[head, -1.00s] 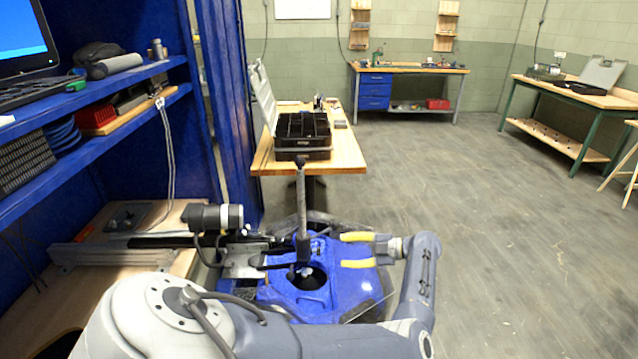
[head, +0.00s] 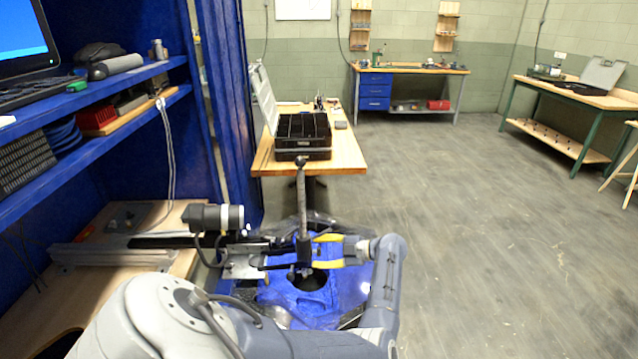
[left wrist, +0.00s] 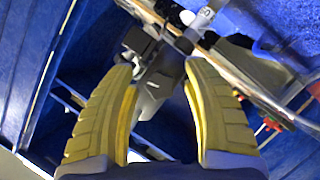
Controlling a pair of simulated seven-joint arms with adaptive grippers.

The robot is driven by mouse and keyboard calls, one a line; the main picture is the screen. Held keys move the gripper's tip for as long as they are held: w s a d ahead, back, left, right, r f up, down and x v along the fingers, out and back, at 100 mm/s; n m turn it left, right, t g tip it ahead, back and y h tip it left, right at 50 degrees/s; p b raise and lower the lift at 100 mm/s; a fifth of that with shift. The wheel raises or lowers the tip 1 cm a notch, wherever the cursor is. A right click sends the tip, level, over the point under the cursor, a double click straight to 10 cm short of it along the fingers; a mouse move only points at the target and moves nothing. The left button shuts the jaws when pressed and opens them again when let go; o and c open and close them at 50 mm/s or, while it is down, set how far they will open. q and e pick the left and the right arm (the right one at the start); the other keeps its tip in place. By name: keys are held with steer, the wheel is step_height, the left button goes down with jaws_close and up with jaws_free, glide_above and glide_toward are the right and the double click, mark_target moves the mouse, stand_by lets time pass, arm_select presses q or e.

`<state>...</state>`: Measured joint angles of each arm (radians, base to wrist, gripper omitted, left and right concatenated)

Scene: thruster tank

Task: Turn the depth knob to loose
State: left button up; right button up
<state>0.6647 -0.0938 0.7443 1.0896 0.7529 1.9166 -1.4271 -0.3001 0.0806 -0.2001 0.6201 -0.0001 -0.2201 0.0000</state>
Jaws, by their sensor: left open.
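My left gripper (head: 316,251) has yellow fingers and points left in the head view. It is open, with its fingertips close to the right side of a dark clamp around an upright grey shaft (head: 302,200). In the left wrist view, the open fingertips (left wrist: 160,68) stand either side of a dark part (left wrist: 154,88) on the clamp. This may be the depth knob, but its shape and setting are not clear. I cannot tell whether a finger touches it. My right gripper is not in view.
The blue tank (head: 285,290) with a round dark opening lies below the clamp. A black motor-like cylinder (head: 216,217) sits to the left. A wooden table (head: 345,155) with an open black toolbox (head: 302,137) stands behind. Blue shelving (head: 120,75) rises at left; floor is clear at right.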

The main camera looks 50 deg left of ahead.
arm_select(q)
steer(key=shift+c, duration=0.3)
jaws_close()
stand_by(0.3)
steer(key=shift+n+y, duration=0.7)
steer(key=shift+n, duration=0.4)
steer(key=shift+d, duration=0.1)
steer(key=shift+c, duration=1.9)
jaws_free()
steer(key=shift+w, duration=0.15)
steer(key=o, duration=0.4)
steer(key=shift+o, duration=0.2)
steer(key=v, duration=1.2)
steer(key=shift+r, duration=0.2)
